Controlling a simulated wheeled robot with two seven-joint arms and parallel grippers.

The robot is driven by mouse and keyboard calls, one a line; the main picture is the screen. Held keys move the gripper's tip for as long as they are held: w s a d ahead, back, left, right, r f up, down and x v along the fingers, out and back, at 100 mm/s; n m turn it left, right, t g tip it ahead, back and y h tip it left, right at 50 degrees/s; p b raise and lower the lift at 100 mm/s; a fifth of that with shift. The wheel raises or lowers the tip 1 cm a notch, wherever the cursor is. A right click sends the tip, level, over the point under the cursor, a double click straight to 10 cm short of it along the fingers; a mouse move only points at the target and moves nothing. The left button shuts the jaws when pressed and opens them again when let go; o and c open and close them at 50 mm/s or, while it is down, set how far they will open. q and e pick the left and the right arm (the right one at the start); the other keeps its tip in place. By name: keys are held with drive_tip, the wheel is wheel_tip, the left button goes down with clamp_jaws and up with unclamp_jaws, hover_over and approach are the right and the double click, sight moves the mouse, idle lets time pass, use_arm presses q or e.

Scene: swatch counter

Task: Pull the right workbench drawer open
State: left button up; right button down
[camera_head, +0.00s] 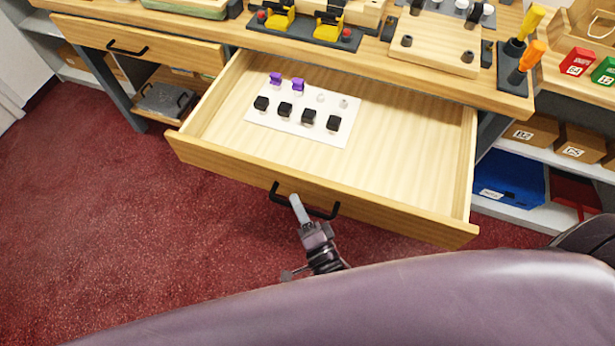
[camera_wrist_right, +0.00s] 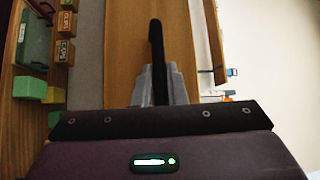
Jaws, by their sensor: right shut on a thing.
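The right workbench drawer (camera_head: 330,195) is pulled out of the bench, with its wooden interior in plain sight. A white board (camera_head: 266,128) with several black and purple pieces lies inside it. The black bar handle (camera_head: 325,214) is on the drawer's front face. My right gripper (camera_head: 297,204) is shut on the handle near its middle. In the right wrist view the two grey fingers (camera_wrist_right: 159,85) are on either side of the dark handle (camera_wrist_right: 156,50), against the wooden drawer front (camera_wrist_right: 120,60). My left gripper is not in view.
The left drawer (camera_head: 140,42) is shut, with its own black handle. Clamps, a pegged wooden block (camera_head: 435,45) and screwdrivers (camera_head: 530,55) stand on the bench top. Shelves with boxes and a blue bin (camera_head: 508,177) are at the right. Red carpet (camera_head: 110,220) lies clear at the left.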

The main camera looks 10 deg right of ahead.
drive_tip(key=shift+s+a, duration=0.55)
drive_tip(key=shift+s, duration=0.25)
drive_tip(key=shift+s+a, duration=0.55)
drive_tip(key=shift+s, duration=0.25)
drive_tip(key=c, duration=1.5)
unclamp_jaws()
drive_tip(key=v, duration=0.7)
drive_tip(key=shift+s+d+b, duration=0.1)
drive_tip(key=shift+s+b, duration=0.3)
